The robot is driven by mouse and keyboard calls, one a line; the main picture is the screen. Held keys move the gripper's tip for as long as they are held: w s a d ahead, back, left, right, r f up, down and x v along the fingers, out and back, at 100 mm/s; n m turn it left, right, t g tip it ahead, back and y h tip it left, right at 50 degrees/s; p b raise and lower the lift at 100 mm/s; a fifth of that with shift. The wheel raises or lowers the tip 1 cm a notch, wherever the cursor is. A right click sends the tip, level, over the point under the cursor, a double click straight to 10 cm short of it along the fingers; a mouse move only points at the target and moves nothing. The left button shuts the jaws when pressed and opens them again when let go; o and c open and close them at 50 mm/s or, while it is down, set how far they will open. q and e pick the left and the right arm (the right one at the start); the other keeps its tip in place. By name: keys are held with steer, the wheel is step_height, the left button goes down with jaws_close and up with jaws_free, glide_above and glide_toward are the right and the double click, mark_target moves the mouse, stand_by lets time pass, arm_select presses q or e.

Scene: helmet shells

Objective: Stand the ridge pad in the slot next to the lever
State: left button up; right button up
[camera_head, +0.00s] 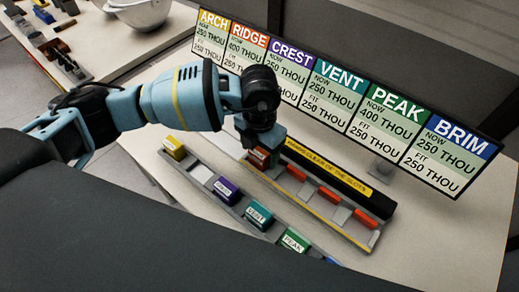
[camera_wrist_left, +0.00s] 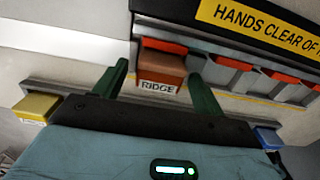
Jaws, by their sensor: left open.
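The ridge pad (camera_head: 258,157) is an orange-brown block with a white RIDGE label. It is at the left end of the rear slotted rack (camera_head: 312,212), and its label is readable in the left wrist view (camera_wrist_left: 160,72). An orange-red lever (camera_wrist_left: 165,46) shows right behind the pad; the pad's base and how deep it sits are hidden. My left gripper (camera_head: 262,143) points down over the pad. In the left wrist view its two dark green fingers (camera_wrist_left: 158,88) are open, one on each side of the pad, with visible gaps. My right gripper is not in view.
A front tray holds yellow (camera_head: 174,147), purple (camera_head: 226,189), teal (camera_head: 259,215) and green (camera_head: 293,241) pads, with an empty place (camera_head: 202,174) after the yellow one. A black bar with a yellow warning label (camera_head: 327,167) and a sign board (camera_head: 345,100) stand behind the rack.

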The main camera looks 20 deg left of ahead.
mark_target(260, 151)
arm_select(q)
step_height(260, 151, up, 12)
steer(key=shift+f, duration=0.2)
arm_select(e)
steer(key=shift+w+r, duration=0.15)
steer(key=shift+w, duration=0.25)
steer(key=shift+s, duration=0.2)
